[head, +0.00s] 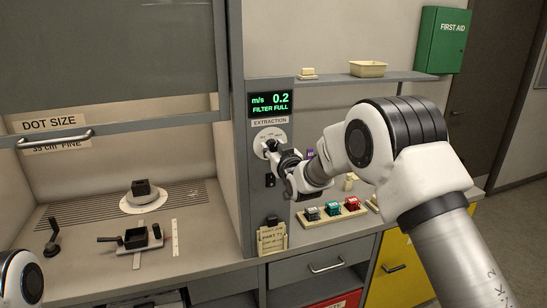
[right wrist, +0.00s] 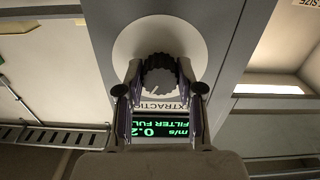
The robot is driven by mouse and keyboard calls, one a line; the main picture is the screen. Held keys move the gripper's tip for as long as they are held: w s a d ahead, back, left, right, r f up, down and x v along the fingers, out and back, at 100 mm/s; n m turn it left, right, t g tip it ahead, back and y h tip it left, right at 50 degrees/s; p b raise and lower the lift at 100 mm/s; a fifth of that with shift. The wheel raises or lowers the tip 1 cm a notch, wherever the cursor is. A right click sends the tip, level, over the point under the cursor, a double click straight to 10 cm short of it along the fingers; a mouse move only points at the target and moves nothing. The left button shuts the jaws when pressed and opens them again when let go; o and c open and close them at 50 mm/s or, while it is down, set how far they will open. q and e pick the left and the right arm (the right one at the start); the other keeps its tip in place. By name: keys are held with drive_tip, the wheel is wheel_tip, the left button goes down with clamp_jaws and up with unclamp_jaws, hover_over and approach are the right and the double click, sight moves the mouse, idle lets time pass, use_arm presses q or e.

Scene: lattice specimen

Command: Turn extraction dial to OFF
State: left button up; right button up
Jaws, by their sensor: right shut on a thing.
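The extraction dial is a dark ribbed knob (right wrist: 158,74) on a round pale plate (right wrist: 125,45); the plate also shows in the head view (head: 262,135) below the EXTRACTION label. My right gripper (right wrist: 160,78) is shut on the knob, with one finger on each side of it. In the head view my right gripper (head: 272,150) reaches the dial from the right and hides most of the knob and part of the plate's lettering. A pale pointer line shows on the knob's face. My left gripper is out of view.
The display (head: 270,104) above the dial reads m/s 0.2 and FILTER FULL. A tray of coloured blocks (head: 333,214) stands on the bench to the right. The fume hood's sash (head: 110,60) is on the left.

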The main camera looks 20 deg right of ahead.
drive_tip(key=n+b, duration=0.7)
drive_tip(key=shift+f+b, duration=0.15)
drive_tip(key=shift+b, duration=0.15)
drive_tip(key=n+b, duration=0.3)
drive_tip(key=n, duration=0.1)
drive_tip(key=n+b, duration=0.2)
drive_tip(key=n, duration=0.1)
drive_tip(key=shift+n, duration=0.3)
drive_tip(key=shift+f, duration=0.1)
drive_tip(key=shift+a+f+n+b, duration=0.1)
drive_tip(key=shift+n+b, duration=0.2)
